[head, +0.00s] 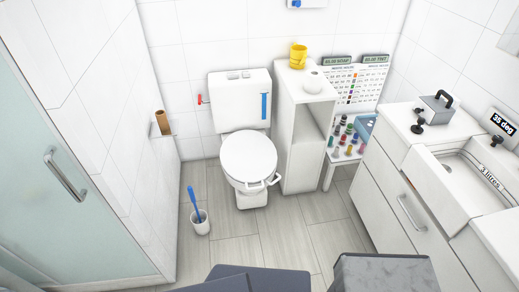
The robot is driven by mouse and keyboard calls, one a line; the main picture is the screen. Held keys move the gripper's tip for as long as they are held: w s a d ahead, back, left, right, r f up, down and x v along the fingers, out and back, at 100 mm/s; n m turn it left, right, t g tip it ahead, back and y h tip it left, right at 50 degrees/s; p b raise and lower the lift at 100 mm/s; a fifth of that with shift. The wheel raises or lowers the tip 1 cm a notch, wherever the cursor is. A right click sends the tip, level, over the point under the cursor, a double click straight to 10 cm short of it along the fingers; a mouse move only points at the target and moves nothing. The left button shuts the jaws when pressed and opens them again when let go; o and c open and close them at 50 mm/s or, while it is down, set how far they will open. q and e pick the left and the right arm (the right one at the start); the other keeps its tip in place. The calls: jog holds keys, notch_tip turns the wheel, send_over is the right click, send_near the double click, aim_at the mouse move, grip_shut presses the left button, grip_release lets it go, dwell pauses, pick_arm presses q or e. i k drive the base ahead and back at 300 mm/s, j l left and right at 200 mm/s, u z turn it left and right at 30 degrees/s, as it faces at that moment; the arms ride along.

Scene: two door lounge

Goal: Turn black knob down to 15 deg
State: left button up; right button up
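A black knob (496,141) sits at the back of the white sink at the far right. Just above it is a dark display (502,125) reading "35 deg". Two more small black knob-like pieces stand on the white counter to the left, one nearer (417,129) and one behind it (419,113). I cannot tell from this view which knob goes with the display. The sink basin (455,165) carries a label reading "3 litres". Neither of my grippers is in view.
White drawers with a handle (411,212) front the counter. A grey box with a black handle (437,108) stands on it. A toilet (248,155), a white shelf unit (285,120) and a brush holder (200,223) stand further left. The tiled floor (290,235) between is open.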

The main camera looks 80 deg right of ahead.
aim_at(496, 138)
jog(key=z, duration=4.6)
